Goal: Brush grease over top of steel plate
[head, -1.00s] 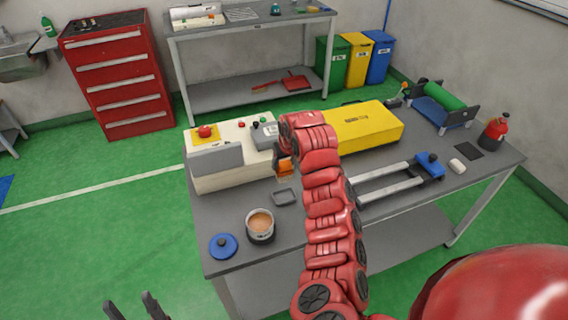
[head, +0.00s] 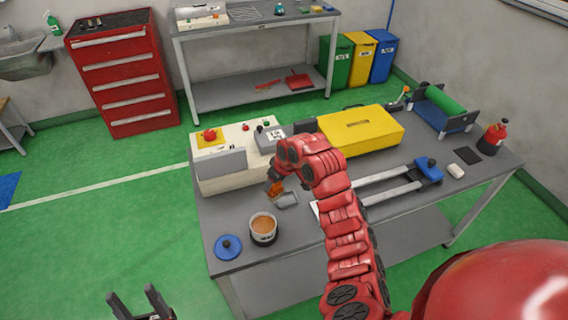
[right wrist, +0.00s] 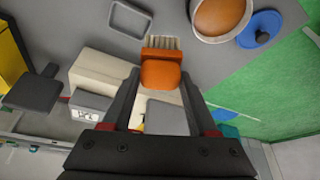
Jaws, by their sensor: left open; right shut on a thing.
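My right gripper (head: 277,181) is shut on an orange-handled brush (head: 274,189), held above the workbench near the small grey tray (head: 286,199). In the right wrist view the brush (right wrist: 161,72) sits between the fingers, its pale bristles pointing away from the gripper. An open pot of tan-brown grease (head: 263,226) stands on the bench in front of the brush. The pot (right wrist: 221,16) also shows in the right wrist view, apart from the bristles. I cannot tell for sure which thing is the steel plate. My left gripper (head: 143,302) is open and empty, low at the left.
A blue lid (head: 228,246) lies left of the pot. A cream machine with a red button (head: 210,134) and a yellow case (head: 362,129) stand behind. A rail fixture with a blue block (head: 428,170), a green roller (head: 445,101) and a red bottle (head: 494,136) are right.

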